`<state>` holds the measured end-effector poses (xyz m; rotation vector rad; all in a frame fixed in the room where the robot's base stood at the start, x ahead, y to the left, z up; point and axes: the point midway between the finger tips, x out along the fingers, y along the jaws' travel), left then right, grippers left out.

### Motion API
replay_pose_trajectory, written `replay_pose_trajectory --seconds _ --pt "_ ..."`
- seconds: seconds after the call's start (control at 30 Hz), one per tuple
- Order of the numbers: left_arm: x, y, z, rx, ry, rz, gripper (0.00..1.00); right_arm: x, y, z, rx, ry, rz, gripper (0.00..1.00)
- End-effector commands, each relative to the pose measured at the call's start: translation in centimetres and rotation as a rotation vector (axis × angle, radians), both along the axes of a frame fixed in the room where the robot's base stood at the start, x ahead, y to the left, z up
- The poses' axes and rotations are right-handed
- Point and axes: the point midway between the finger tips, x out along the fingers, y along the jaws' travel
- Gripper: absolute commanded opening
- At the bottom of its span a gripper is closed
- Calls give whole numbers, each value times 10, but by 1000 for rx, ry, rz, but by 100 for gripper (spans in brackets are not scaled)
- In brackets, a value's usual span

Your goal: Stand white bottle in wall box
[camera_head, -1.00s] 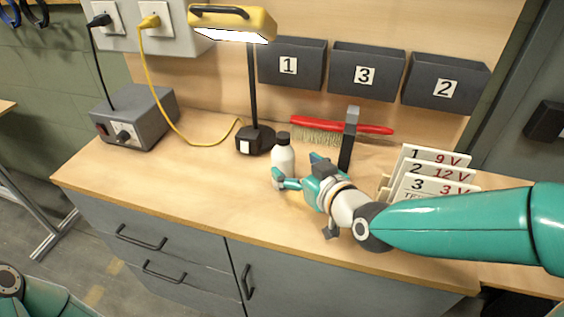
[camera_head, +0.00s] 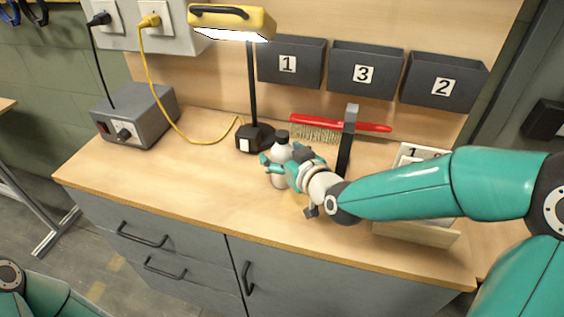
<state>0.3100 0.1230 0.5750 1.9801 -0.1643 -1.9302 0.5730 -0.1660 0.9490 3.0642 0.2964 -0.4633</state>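The white bottle (camera_head: 279,155) with a dark cap stands upright on the wooden bench, just right of the lamp base. My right gripper (camera_head: 281,160) reaches it from the right, its teal fingers on either side of the bottle. The fingers look open, and they hide part of the lower body; contact is not clear. Three dark wall boxes hang on the back panel, labelled 1 (camera_head: 291,65), 3 (camera_head: 365,73) and 2 (camera_head: 443,84) from left to right. My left gripper is out of view; only a part of my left arm shows at the lower left.
A yellow lamp (camera_head: 232,20) on a black post stands left of the bottle. A red brush (camera_head: 340,123) and an upright dark post (camera_head: 346,145) are behind my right gripper. My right arm covers much of the card rack (camera_head: 417,232). The bench's left front (camera_head: 165,190) is clear.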

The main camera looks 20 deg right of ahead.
Motion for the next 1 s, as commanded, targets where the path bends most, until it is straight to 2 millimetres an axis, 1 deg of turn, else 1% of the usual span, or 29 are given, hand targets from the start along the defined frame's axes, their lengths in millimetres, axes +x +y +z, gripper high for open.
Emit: replay_pose_trajectory --seconds 0.03,0.07,0.4,0.63,0.77,0.87,1.0 --pt "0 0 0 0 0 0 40 0 0 0 0 0 0 64" --pt "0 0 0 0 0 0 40 0 0 0 0 0 0 59" --pt "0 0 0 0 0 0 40 0 0 1 0 -2 0 2" --pt "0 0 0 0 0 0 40 0 0 2 0 -2 -1 2" --pt "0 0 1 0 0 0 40 0 0 7 -1 -3 -1 2" --pt "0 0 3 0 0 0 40 0 0 15 0 -4 -2 2" --pt "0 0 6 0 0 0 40 0 0 35 1 -7 -1 2"
